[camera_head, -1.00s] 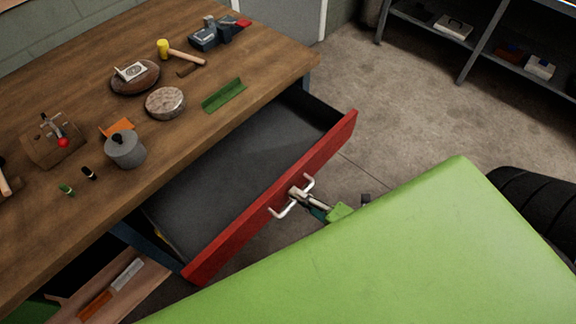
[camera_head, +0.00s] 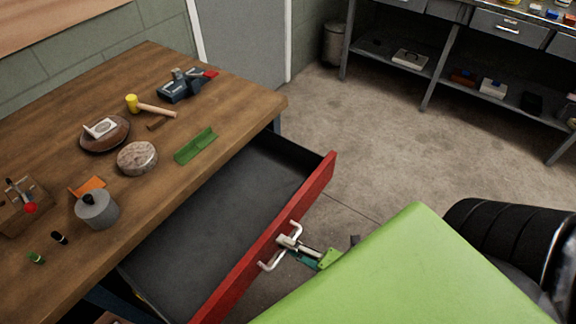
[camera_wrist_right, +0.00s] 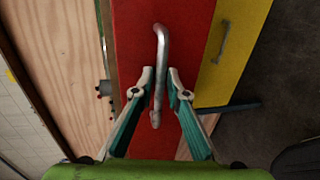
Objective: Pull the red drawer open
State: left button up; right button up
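The red drawer (camera_head: 262,244) stands well out from the wooden workbench, and its dark inside (camera_head: 215,215) looks empty. Its silver bar handle (camera_head: 296,229) is on the red front. My right gripper (camera_head: 287,242) is at the middle of this handle. In the right wrist view the handle (camera_wrist_right: 161,45) passes between the two fingertips of my right gripper (camera_wrist_right: 160,82), which are drawn close together around it. The red front (camera_wrist_right: 190,40) fills the middle of that view. My left gripper is not in view.
The workbench (camera_head: 215,110) carries a yellow mallet (camera_head: 133,104), a grey pot (camera_head: 97,210), a vise (camera_head: 186,86) and other items. A yellow drawer front (camera_wrist_right: 236,50) lies beside the red one. A black tyre (camera_head: 510,235) is at right. Bare floor (camera_head: 370,150) extends toward grey shelves.

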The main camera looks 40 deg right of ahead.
jog(key=v, duration=1.2)
